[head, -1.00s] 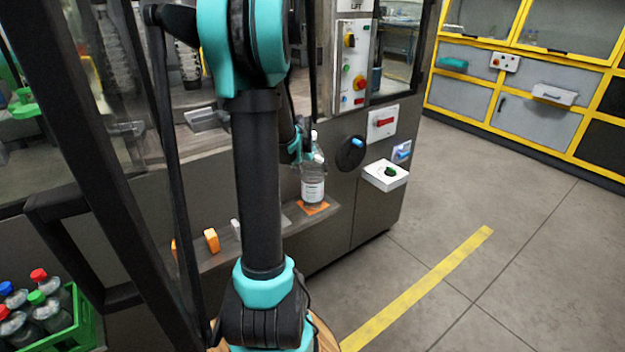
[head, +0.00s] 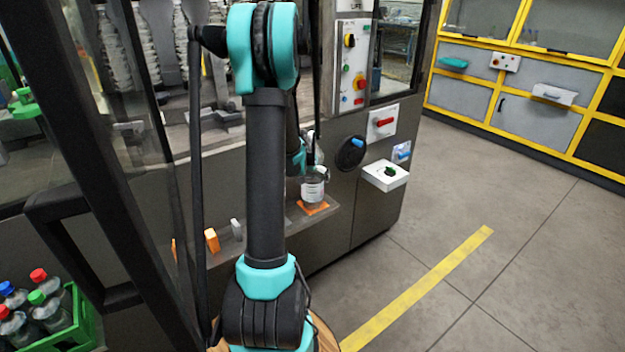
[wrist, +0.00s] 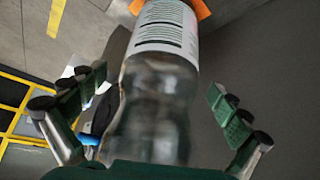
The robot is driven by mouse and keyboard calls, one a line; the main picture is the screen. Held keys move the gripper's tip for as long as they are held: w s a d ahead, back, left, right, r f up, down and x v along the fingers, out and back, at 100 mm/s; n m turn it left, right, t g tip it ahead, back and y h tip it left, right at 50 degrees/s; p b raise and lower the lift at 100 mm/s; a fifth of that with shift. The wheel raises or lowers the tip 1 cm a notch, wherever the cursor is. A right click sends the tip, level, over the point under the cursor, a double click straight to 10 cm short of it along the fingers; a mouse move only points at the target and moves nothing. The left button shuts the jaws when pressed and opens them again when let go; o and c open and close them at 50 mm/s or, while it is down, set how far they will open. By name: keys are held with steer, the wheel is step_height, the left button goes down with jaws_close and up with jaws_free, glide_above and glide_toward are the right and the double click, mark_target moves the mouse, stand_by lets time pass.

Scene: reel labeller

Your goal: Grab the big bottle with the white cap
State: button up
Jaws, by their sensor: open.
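The big clear bottle (head: 313,190) stands upright on an orange square (head: 313,207) on the machine's ledge, with a white label on its lower part. In the wrist view the bottle (wrist: 158,95) fills the middle, with its label toward the top of the picture. My gripper (head: 312,168) is at the bottle's upper part in the head view. In the wrist view my gripper's two fingers (wrist: 155,92) are spread on either side of the bottle, with gaps between the pads and the bottle. The cap is hidden in the wrist view and hard to make out in the head view.
A green crate (head: 88,325) of bottles with red, blue and green caps stands at the lower left. Small orange (head: 212,240) and white pieces sit on the ledge. The floor at right is clear.

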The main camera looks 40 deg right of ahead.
steer(key=shift+c, duration=0.2)
steer(key=shift+r, duration=0.1)
steer(key=c, duration=1.9)
